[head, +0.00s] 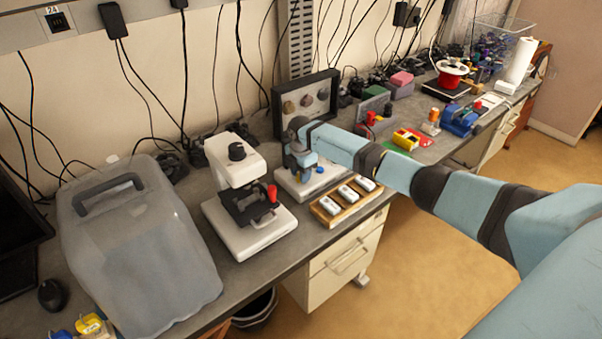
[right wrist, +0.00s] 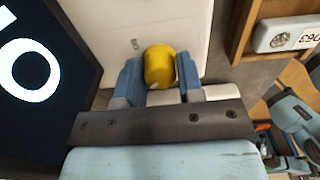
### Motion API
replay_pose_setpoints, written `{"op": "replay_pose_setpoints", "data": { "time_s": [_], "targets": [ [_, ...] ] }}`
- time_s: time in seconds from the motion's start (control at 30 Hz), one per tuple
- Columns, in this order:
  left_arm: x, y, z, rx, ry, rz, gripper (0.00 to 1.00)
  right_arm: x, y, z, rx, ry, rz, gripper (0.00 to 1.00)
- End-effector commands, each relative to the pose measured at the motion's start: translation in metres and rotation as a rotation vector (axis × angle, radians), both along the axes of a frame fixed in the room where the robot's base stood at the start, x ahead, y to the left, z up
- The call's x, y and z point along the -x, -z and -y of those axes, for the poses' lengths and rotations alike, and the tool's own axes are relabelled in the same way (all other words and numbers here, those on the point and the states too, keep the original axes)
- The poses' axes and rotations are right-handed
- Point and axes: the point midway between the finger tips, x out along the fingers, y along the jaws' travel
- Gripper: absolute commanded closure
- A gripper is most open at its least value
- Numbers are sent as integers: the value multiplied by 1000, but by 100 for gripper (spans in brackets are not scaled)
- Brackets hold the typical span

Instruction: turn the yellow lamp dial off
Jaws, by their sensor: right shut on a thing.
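The yellow lamp dial (right wrist: 159,66) is a small yellow cylinder on a white base (right wrist: 182,22) in the right wrist view. My right gripper (right wrist: 159,78) has one blue finger on each side of the dial and is shut on it. In the head view my right gripper (head: 300,155) reaches down over a white base (head: 311,189) to the right of a white microscope-like device. The dial itself cannot be made out there, where the gripper and wrist cover that spot. My left gripper is not in view.
The white device (head: 235,172) with a red knob stands just left of my gripper. A wooden tray (head: 325,219) of white blocks lies in front. A dark framed panel (head: 332,90) stands behind. A large grey case (head: 140,250) fills the bench's left part.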

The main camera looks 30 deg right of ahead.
Motion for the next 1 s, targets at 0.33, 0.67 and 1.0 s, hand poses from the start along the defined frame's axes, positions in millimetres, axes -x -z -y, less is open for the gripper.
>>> {"op": "replay_pose_setpoints", "data": {
  "time_s": [0.33,0.67,1.0],
  "targets": [
    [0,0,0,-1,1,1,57,-1,-1,-1,0,-1,2,40],
    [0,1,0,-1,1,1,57,0,-4,0,0,0,1,40],
    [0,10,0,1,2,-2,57,-1,-67,0,2,-2,5,40]
  ]
}}
